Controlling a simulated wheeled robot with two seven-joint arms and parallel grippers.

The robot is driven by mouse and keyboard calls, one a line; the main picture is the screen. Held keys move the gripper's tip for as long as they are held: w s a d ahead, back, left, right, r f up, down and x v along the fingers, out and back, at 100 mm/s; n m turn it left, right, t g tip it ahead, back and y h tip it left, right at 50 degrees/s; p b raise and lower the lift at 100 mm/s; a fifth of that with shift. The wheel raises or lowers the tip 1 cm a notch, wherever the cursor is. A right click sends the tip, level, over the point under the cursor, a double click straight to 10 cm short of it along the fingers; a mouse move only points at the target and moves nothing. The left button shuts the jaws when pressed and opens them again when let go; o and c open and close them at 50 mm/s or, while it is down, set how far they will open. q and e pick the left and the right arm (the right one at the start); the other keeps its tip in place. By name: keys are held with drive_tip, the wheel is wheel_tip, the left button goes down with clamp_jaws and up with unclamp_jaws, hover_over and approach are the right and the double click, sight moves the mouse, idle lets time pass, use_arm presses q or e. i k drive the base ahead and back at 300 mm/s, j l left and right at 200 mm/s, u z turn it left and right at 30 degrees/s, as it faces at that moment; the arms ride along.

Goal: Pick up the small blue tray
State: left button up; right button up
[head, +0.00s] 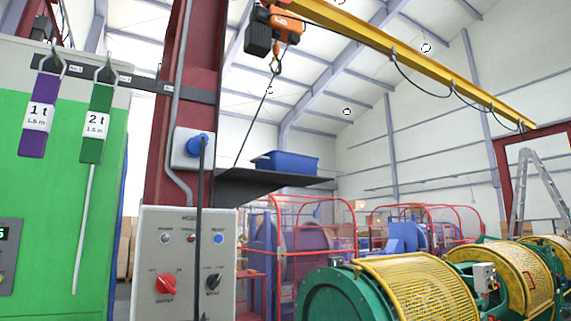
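The small blue tray (288,162) sits on a dark shelf (262,184) right of the red column, near the middle of the head view. It looks upright, with its long side facing me. What it holds, if anything, is hidden. Neither of my grippers shows in this view.
A red column (173,105) with a blue socket stands left of the shelf. A grey control box (188,262) is below it. An orange hoist (283,27) hangs above; a dark cable passes before the box. Green and yellow strander drums (415,290) fill the lower right.

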sight(278, 161)
drive_tip(key=i, duration=1)
